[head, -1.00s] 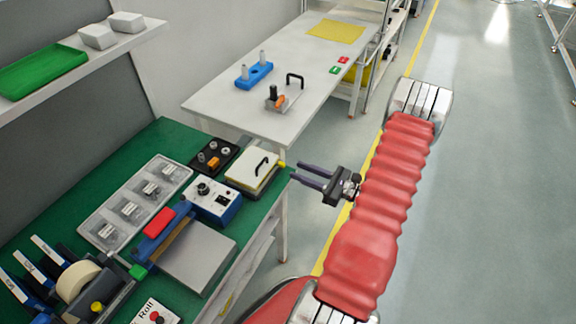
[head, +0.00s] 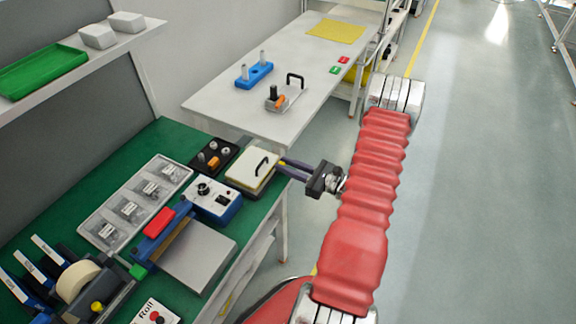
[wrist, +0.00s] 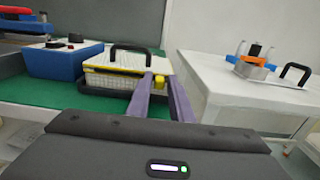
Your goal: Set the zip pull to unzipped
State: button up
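The storage box (head: 252,168) with a pale lid, yellow trim and black handle sits at the right end of the green bench. The zip pull, taken to be the yellow piece (wrist: 160,82), is at the box's right front corner in the wrist view. In the head view it is a small yellow spot (head: 282,164), partly hidden. My gripper (wrist: 161,80) has its two purple fingers pointing at the box, one on each side of the yellow piece. The fingers look apart; whether they touch the piece is hard to tell.
Left of the box is a blue control unit (head: 214,203); behind it is a black tray (head: 213,156) with small fittings. A white table (head: 215,105) with a blue stand (head: 254,75) and a clamp fixture stands beyond. Open floor (head: 480,200) lies to the right.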

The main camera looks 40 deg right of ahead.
grip_shut()
jog(key=shift+s, duration=0.1)
dwell(0.3)
